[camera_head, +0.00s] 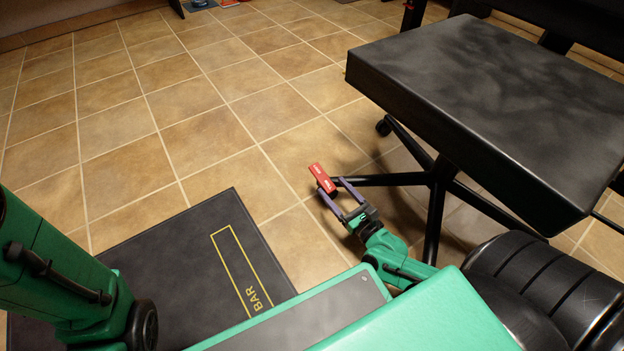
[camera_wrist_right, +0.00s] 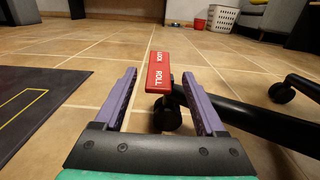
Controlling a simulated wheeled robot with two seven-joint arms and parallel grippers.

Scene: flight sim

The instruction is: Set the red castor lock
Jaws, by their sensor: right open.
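The red castor lock (camera_head: 321,178) is a small bar at the end of a black chair leg, above the castor. In the right wrist view the lock (camera_wrist_right: 158,72) carries the white words LOCK and ROLL, and its black castor wheel (camera_wrist_right: 167,114) shows below it. My right gripper (camera_head: 329,186) is open and low over the floor, its purple fingers pointing at the lock. In the right wrist view the lock appears between the two fingers, near their tips. I cannot tell whether they touch it. My left gripper is out of view; only the left arm shows.
The black seat (camera_head: 490,110) overhangs the chair legs (camera_head: 395,180) at right. A second castor (camera_wrist_right: 282,92) stands to the right. A dark mat (camera_head: 185,265) lies at left. Tiled floor beyond the lock is clear. A white basket (camera_wrist_right: 222,18) is far back.

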